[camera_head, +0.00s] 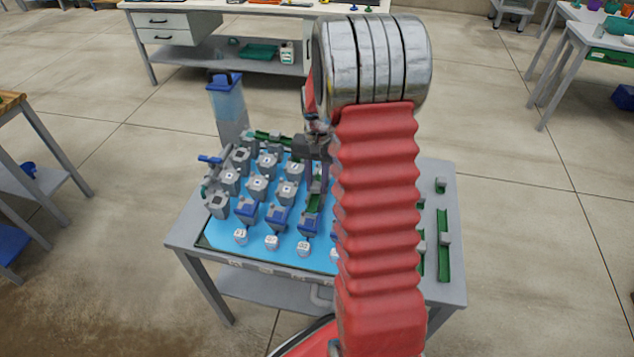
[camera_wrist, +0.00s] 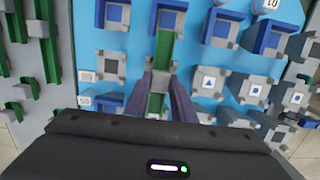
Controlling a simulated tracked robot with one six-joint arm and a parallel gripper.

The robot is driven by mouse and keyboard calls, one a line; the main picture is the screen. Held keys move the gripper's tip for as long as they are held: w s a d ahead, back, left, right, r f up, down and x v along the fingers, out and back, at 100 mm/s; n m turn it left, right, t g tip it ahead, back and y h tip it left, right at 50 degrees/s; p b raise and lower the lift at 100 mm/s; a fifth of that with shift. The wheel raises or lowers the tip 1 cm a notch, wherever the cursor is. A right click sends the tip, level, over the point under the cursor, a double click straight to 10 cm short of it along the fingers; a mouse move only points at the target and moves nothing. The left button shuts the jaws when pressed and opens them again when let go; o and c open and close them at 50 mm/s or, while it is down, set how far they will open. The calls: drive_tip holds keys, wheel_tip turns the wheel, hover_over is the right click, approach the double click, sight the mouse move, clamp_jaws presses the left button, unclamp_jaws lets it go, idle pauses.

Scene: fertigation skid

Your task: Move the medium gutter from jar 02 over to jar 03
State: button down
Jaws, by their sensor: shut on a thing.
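My gripper (camera_wrist: 160,96) is shut on the grey block of a green gutter (camera_wrist: 164,50), taken to be the medium gutter. The gutter's far end reaches a blue holder (camera_wrist: 180,13), third from the left in the head view's front row (camera_head: 308,224). Whether it rests there or hangs just above is unclear. In the head view the gutter (camera_head: 314,203) shows partly behind my arm. Another blue holder (camera_head: 277,217) to its left has no gutter at it. Small white number cubes (camera_head: 272,242) stand in front; most numbers are too small to read.
A clear blue container (camera_head: 228,105) stands at the back left corner. Other green gutters (camera_head: 443,245) lie along the table's right edge. My arm hides the board's right part.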

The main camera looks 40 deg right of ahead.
sight(317, 182)
drive_tip(key=shift+f, duration=0.2)
drive_tip(key=c, duration=1.5)
unclamp_jaws()
drive_tip(key=r, duration=1.2)
drive_tip(key=shift+w+d+r, duration=0.2)
drive_tip(key=shift+w+d, duration=0.15)
drive_tip(key=shift+d, duration=0.05)
drive_tip(key=shift+a+r, duration=0.1)
